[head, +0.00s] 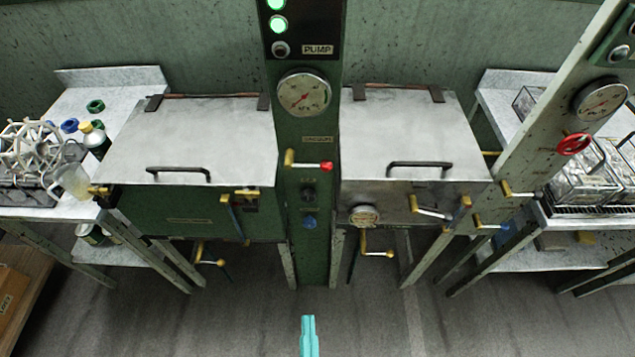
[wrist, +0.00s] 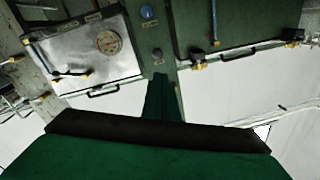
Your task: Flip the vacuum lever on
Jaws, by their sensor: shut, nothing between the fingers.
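The vacuum lever (head: 308,163) is on the green central column, just below a small label plate. It has a brass pivot at its left and a red knob at its right end, and lies nearly horizontal. My gripper (head: 309,319) shows at the bottom centre of the head view as slim teal fingers, shut and empty. In that picture it is well below the lever and apart from it.
A pressure gauge (head: 303,94) and lit green lamps are above the lever; a black knob (head: 308,194) and blue knob (head: 310,222) are below. Lidded basins (head: 215,130) (head: 410,135) flank the column, with protruding handles and brass valves. The floor in front is clear.

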